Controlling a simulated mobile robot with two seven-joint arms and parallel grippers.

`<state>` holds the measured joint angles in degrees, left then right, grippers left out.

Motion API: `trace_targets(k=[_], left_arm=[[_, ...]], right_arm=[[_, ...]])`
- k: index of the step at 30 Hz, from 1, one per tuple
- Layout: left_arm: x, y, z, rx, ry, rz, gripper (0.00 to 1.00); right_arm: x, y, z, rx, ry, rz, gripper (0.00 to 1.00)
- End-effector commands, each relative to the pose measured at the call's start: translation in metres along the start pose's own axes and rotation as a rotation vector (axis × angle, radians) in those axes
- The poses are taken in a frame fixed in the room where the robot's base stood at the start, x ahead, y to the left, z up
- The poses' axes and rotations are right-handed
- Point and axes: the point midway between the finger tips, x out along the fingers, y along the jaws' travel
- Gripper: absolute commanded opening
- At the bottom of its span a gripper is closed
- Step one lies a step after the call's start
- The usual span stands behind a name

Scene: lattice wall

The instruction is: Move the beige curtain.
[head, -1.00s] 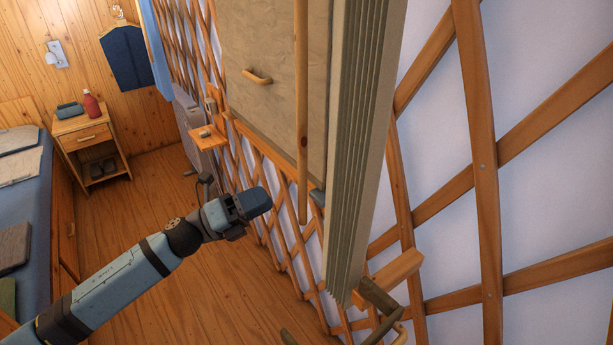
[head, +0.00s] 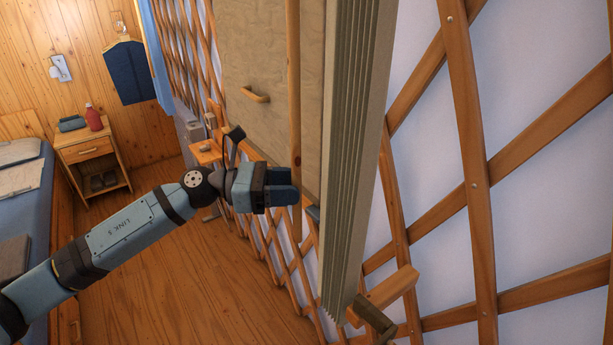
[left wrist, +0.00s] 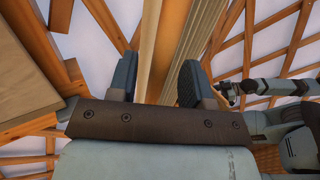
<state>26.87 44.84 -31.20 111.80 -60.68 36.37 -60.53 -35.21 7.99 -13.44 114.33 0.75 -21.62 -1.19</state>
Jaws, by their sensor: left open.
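The beige curtain (head: 353,150) hangs gathered in narrow upright pleats against the lattice wall in the head view. A wooden rod (head: 293,85) hangs upright just left of it. My left gripper (head: 284,185) is open at the rod's lower part and hides some of it. In the left wrist view the open fingers (left wrist: 158,82) stand on either side of the rod (left wrist: 151,45). The curtain's pleats (left wrist: 203,25) pass behind the right-hand finger; I cannot tell whether anything touches. My other arm shows at the right of the left wrist view, but its jaws are unclear.
A beige panel with a wooden handle (head: 255,95) is left of the rod. A wooden peg (head: 385,296) juts out by the curtain's lower end. A small wall shelf (head: 207,152), a nightstand (head: 92,160) and a bed (head: 35,210) stand farther left. The middle floor is clear.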

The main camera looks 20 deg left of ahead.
Motion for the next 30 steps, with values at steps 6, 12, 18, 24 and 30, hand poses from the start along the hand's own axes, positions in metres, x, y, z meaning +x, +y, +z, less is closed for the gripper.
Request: trace_targets(k=[6, 12, 18, 24, 30], left_arm=[[0.029, 0.000, 0.002, 0.000, -0.002, 0.000, 0.45], [0.036, 0.000, 0.000, 0.001, -0.001, 0.001, 0.45], [0.036, 0.000, 0.000, 0.000, -0.001, 0.001, 0.45], [0.035, 0.000, 0.000, 0.000, -0.001, 0.000, 0.00], [0.035, 0.001, -0.001, 0.000, -0.001, 0.001, 0.00]], right_arm=[[-0.006, 0.000, -0.009, 0.000, 0.000, 0.001, 0.42], [-0.007, 0.000, -0.010, 0.000, -0.001, 0.001, 0.42], [-0.006, 0.000, -0.008, 0.000, -0.004, 0.001, 0.42], [-0.006, 0.000, -0.008, 0.000, -0.005, 0.000, 0.42], [-0.006, -0.001, -0.007, 0.000, -0.004, -0.001, 0.42]])
